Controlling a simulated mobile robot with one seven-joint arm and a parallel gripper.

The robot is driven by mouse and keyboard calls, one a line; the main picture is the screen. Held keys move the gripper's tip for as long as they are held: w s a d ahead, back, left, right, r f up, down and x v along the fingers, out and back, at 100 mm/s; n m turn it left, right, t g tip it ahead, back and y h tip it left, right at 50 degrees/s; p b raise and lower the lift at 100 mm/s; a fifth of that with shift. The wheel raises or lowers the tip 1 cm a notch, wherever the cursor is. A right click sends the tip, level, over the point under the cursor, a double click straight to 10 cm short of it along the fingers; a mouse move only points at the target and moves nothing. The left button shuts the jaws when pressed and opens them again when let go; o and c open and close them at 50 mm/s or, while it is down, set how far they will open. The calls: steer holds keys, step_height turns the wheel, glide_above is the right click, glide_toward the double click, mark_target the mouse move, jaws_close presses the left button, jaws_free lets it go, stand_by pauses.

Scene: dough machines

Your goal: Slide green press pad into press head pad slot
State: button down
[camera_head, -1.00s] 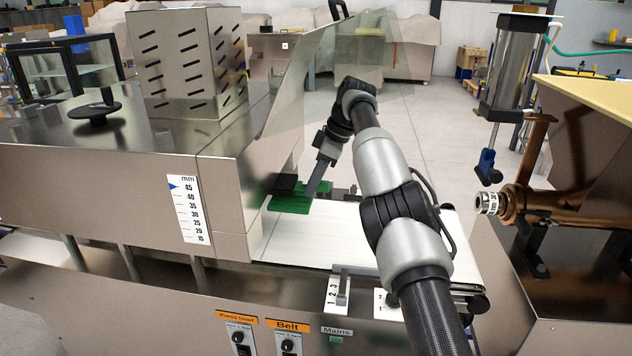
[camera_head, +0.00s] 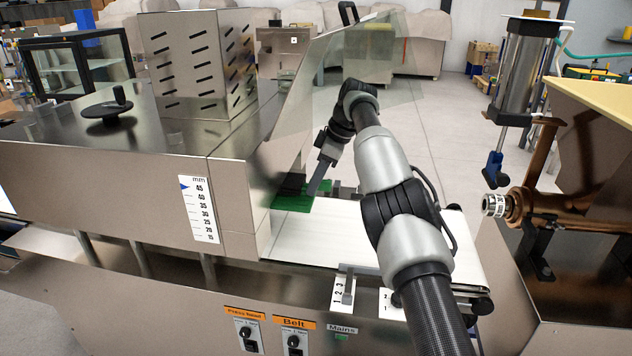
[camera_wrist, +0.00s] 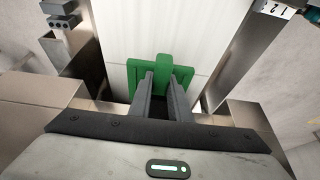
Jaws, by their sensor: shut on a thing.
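The green press pad (camera_head: 292,201) is at the mouth of the press housing, just above the white belt (camera_head: 330,233), with its left part hidden by the housing. My gripper (camera_head: 316,185) is shut on it from above and to the right. In the wrist view, both fingers of my gripper (camera_wrist: 161,92) are on the green pad (camera_wrist: 160,68), which has a raised middle part. The press head and its pad slot are inside the steel housing (camera_head: 225,190), and I cannot make them out.
A clear tilted guard (camera_head: 325,95) stands over the belt opening. Steel side walls (camera_wrist: 85,50) flank the belt in the wrist view. A copper-coloured machine (camera_head: 560,190) stands to the right. The belt's right part is clear.

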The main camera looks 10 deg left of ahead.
steer(key=shift+a+r, duration=0.1)
steer(key=shift+a, duration=0.1)
steer(key=c, duration=1.6)
jaws_free()
steer(key=shift+a, duration=0.1)
steer(key=shift+o, duration=1.3)
steer(key=shift+d+r, duration=0.15)
steer(key=shift+d, duration=0.1)
steer(key=shift+p+v, duration=1.4)
steer(key=shift+v, duration=0.5)
steer(key=shift+r, duration=0.1)
